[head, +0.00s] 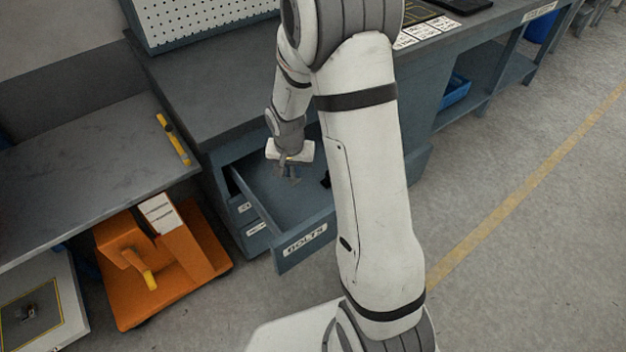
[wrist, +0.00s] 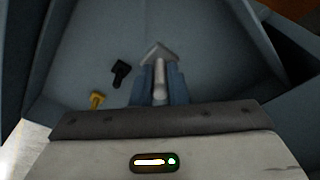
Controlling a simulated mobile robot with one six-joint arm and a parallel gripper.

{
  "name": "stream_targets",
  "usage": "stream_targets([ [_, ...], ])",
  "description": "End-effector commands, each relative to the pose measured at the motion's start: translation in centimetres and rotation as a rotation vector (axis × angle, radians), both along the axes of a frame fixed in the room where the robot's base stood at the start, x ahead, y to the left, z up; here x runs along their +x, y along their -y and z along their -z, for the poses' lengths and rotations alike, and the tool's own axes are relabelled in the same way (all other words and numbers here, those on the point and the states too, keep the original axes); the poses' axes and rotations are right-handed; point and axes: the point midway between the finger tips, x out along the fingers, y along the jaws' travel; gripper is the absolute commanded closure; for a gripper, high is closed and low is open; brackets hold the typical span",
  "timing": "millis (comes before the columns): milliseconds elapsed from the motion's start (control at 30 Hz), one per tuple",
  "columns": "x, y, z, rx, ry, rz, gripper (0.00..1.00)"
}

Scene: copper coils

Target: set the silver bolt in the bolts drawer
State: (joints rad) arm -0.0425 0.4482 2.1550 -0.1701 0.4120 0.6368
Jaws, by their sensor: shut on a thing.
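The bolts drawer (head: 303,241), a blue-grey drawer with a white BOLTS label, is pulled open under the bench. My gripper (head: 291,179) points down over the inside of the drawer. In the wrist view my gripper (wrist: 161,92) is shut on the silver bolt (wrist: 157,53), with its shaft between the blue-grey fingers and its wide head beyond the fingertips. The drawer floor (wrist: 215,70) lies behind it in that view; I cannot tell whether the bolt touches it. The bolt is too small to make out clearly in the head view.
A black bolt (wrist: 120,72) and a brass-coloured bolt (wrist: 97,99) lie in the drawer, left of the silver bolt in the wrist view. An orange pallet truck (head: 160,260) stands left of the drawer. A grey table (head: 80,180) is at the left.

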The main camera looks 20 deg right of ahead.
Motion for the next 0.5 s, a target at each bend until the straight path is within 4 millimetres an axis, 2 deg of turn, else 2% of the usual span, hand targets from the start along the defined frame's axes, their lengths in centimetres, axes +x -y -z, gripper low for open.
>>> stream_targets([
  [167, 0.0, 0.0, 1.9, -0.003, 0.000, 0.031, 1.00],
  [400, -0.1, 0.0, 6.1, -0.002, -0.002, 0.032, 1.00],
  [500, 0.0, 0.0, 6.8, -0.002, 0.001, 0.032, 1.00],
])
